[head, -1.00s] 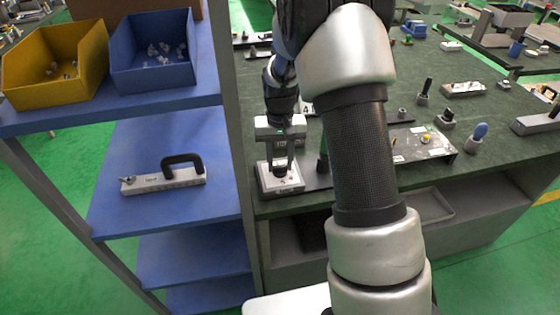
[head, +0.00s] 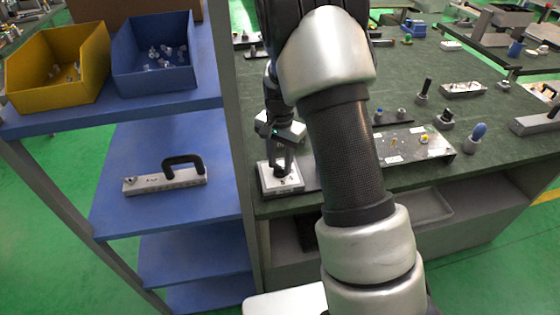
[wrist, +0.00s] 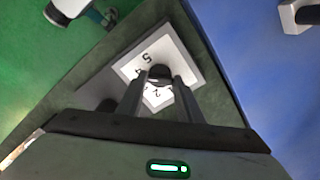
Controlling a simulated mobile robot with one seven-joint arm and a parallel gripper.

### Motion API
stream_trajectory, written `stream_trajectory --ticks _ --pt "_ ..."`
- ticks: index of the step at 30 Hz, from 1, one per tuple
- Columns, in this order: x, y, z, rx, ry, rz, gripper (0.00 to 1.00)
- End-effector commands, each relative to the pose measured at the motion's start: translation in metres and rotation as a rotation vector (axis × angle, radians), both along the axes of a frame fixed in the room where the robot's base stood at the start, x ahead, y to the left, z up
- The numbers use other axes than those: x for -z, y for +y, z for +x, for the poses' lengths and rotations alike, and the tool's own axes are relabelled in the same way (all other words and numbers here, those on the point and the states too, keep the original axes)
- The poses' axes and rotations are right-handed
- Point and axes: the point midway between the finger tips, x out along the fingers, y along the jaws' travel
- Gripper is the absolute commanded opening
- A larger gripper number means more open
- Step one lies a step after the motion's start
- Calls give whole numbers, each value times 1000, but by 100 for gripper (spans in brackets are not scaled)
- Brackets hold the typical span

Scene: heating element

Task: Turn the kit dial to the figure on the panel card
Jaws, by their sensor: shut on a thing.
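The kit dial is a dark round knob (wrist: 160,73) on a white numbered plate (wrist: 178,48). A 5 reads clearly on the plate; other figures are partly hidden by the knob and fingers. In the head view the plate (head: 293,184) sits at the near left corner of the green bench. My gripper (head: 281,168) points down at the knob. In the wrist view its two fingers (wrist: 160,84) are shut on the knob, one on each side. The dial's pointer is not clear. A panel (head: 410,146) stands to the right on the bench; no figure on it is readable.
A blue shelf (head: 112,212) on the left holds a block with a black handle (head: 190,178). A yellow bin (head: 85,80) and a blue bin (head: 155,80) sit above. Several small knobs and blocks stand on the bench's right side.

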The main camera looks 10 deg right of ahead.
Motion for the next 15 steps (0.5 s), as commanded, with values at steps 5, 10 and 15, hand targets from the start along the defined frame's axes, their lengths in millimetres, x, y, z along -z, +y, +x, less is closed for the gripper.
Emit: stream_trajectory --ticks 5,10,15 --pt "-1 0 1 13 -4 -1 10" --pt "-1 0 1 14 -4 -1 10" --pt "-1 0 1 13 -4 -1 36"
